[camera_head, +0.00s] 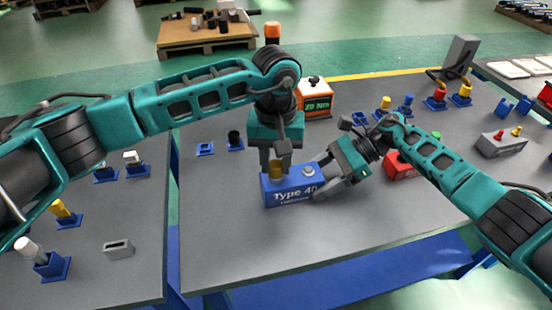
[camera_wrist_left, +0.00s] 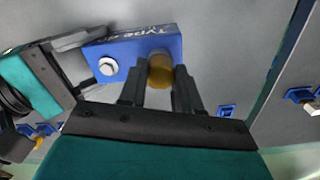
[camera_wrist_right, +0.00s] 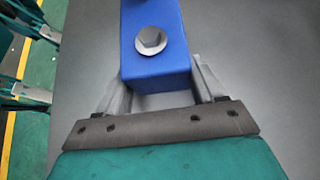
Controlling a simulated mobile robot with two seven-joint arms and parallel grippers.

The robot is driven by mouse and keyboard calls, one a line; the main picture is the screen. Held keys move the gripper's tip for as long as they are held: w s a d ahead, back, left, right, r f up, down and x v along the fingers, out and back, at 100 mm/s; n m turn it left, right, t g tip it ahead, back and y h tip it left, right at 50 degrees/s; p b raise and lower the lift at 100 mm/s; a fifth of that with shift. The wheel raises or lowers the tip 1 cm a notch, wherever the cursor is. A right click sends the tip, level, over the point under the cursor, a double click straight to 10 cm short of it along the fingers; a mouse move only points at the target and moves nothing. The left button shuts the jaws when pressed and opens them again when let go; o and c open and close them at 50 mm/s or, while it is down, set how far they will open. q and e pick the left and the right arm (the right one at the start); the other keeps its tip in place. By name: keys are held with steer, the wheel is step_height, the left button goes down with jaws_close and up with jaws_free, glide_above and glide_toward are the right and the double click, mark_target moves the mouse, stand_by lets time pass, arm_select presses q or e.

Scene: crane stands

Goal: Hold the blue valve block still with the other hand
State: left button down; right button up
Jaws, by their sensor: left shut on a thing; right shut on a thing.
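The blue valve block (camera_head: 292,196), lettered "Type 40", lies on the grey table. It also shows in the left wrist view (camera_wrist_left: 135,48) and the right wrist view (camera_wrist_right: 155,78). My left gripper (camera_head: 275,160) points down from above and is shut on the brass-coloured knob (camera_wrist_left: 160,72) at the block's left end. My right gripper (camera_head: 328,178) reaches in from the right and is shut on the block's right end, a finger on each side. A silver hex fitting (camera_wrist_right: 151,40) sits on the block's top between the grippers. The knob's lower part is partly hidden by the left fingers.
An orange box with a green "20 Nm" display (camera_head: 316,100) stands behind the block. A red block (camera_head: 402,167) lies behind my right arm. Blue holders with coloured parts (camera_head: 437,97) stand at the back right. The table in front of the block is clear.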

arm_select(q)
steer(key=shift+m, duration=0.8)
steer(key=m, duration=0.5)
steer(key=c, duration=0.7)
jaws_free()
steer(key=shift+c, duration=0.8)
